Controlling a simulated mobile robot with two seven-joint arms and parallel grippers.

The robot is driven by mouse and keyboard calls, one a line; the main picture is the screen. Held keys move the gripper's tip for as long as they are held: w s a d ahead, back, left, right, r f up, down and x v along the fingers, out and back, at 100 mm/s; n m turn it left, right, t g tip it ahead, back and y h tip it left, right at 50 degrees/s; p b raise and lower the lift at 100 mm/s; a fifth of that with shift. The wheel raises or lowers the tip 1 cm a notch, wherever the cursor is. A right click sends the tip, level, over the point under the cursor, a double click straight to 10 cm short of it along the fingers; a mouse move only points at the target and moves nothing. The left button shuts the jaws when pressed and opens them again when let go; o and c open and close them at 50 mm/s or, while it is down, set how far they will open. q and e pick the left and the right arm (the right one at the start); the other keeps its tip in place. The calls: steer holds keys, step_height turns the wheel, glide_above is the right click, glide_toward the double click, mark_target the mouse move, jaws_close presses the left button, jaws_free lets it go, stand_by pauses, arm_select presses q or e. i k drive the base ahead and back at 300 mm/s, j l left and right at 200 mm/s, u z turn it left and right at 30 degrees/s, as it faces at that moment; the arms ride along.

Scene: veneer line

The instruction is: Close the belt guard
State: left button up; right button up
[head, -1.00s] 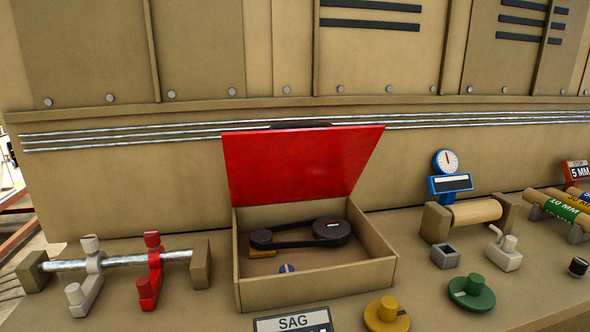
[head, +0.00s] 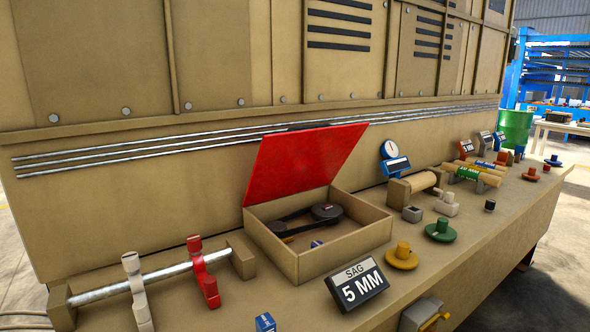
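The belt guard is a red lid (head: 302,163) hinged at the back of a tan open-topped box (head: 345,246) on the bench. The lid stands up and leans back, so the box is open. Inside the box a black belt runs round a dark pulley (head: 326,211) and toward a second one that is partly hidden by the box's near wall. A small blue piece shows at the box's inner front. Neither of my grippers is in the head view.
A sign reading SAG 5 MM (head: 357,285) stands in front of the box. A rod with white and red clamps (head: 203,272) is to its left. A yellow knob (head: 402,257), a green knob (head: 440,231) and a dial gauge (head: 393,158) stand to its right. The machine wall rises behind.

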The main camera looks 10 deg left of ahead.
mark_target(302, 157)
steer(key=k+j+z, duration=0.15)
steer(key=j, duration=0.35)
steer(key=k+j+z, duration=0.15)
steer(key=j, duration=0.3)
steer(key=k+j+z, duration=0.2)
steer(key=k+j, duration=0.15)
steer(key=k+j+z, duration=0.15)
steer(key=j, duration=0.3)
steer(key=j+z, duration=0.2)
steer(key=j, duration=0.35)
steer(key=j+z, duration=0.15)
steer(key=j, duration=0.45)
steer(key=j+z, duration=0.2)
steer(key=j, duration=0.35)
steer(key=k+j+z, duration=0.2)
steer(key=j, duration=0.35)
steer(key=i+j, duration=0.2)
steer(key=j, duration=0.15)
steer(key=i+j+z, duration=0.15)
steer(key=j, duration=0.2)
steer(key=i+j, duration=0.2)
steer(key=j, duration=0.15)
steer(key=i+j+z, duration=0.1)
steer(key=j, duration=0.3)
steer(key=i, duration=0.1)
